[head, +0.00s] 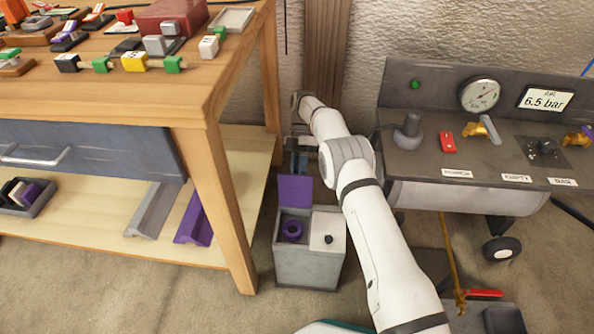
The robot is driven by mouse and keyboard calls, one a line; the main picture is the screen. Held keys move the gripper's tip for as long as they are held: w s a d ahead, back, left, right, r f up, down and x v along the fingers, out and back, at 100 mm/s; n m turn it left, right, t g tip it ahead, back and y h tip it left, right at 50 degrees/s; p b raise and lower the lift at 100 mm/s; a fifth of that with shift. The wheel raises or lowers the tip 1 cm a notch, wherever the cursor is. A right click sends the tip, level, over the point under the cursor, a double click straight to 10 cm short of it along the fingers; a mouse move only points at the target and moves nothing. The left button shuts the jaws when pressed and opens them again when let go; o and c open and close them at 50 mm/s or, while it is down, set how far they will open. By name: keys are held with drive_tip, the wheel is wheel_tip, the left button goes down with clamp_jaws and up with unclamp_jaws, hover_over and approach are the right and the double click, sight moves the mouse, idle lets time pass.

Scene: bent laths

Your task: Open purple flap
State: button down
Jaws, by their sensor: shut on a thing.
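The purple flap (295,190) stands upright at the back of the left compartment of a grey two-part bin (305,268) on the floor. That compartment is open, and a purple ring (291,230) shows inside. My gripper (298,168) is at the top edge of the purple flap, coming from above and behind, and is shut on it. The fingertips are small and partly hidden by the flap. The bin's right compartment is covered by a light flap (324,229) with a black knob.
A wooden workbench (215,105) with a lower shelf stands close on the left, loaded with small parts. A grey air unit (470,190) with gauge and wheels stands on the right.

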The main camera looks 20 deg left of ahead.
drive_tip(key=shift+s+a+f, duration=0.35)
drive_tip(key=shift+f, duration=0.25)
drive_tip(key=c, duration=1.2)
unclamp_jaws()
drive_tip(key=shift+w+d, duration=0.1)
wheel_tip(320, 180, up, 11)
drive_tip(key=p, duration=0.4)
drive_tip(key=shift+f, duration=0.2)
